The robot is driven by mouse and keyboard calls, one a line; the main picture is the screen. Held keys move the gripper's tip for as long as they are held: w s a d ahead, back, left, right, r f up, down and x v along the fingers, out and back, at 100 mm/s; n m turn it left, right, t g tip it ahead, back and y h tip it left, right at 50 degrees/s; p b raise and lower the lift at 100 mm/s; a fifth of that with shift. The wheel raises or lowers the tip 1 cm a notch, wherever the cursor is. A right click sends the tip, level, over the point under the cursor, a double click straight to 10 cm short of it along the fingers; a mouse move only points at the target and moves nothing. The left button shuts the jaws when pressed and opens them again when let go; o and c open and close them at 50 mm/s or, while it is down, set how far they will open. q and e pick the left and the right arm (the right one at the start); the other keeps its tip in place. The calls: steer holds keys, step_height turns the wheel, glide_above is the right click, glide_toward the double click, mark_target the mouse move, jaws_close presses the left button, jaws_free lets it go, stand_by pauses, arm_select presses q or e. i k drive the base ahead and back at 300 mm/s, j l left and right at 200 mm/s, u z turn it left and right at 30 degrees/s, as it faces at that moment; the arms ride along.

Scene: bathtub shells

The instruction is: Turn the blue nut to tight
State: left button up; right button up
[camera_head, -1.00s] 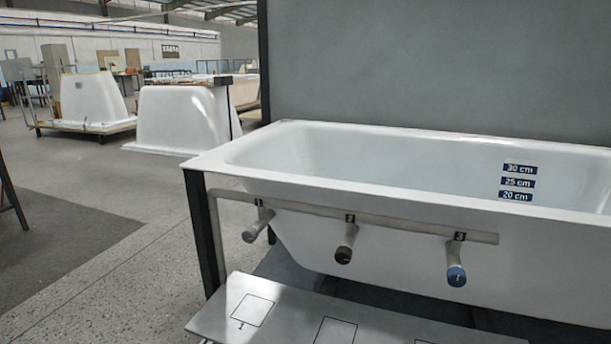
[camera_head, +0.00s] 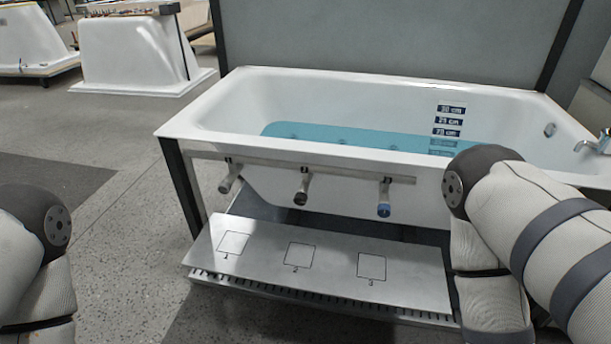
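The blue nut (camera_head: 384,210) caps the lower end of the rightmost of three short pipes. These pipes hang from a grey rail (camera_head: 300,164) along the front of the white bathtub (camera_head: 330,158). The middle pipe ends in a dark nut (camera_head: 300,198) and the left pipe in a grey nut (camera_head: 224,187). Whether the blue nut is tight cannot be told. My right arm is at the right, close to the blue nut's side, and my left arm is at the lower left edge. Neither gripper shows.
A metal shelf (camera_head: 330,268) with squares marked 1, 2 and 3 lies below the pipes, with a slotted front edge. A tap (camera_head: 597,141) is at the right. Open floor (camera_head: 120,200) lies at the left.

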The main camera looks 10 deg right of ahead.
mark_target(384, 209)
steer(key=l+z, duration=0.3)
steer(key=l, duration=0.45)
steer(key=l+z, duration=0.3)
steer(key=l, duration=0.4)
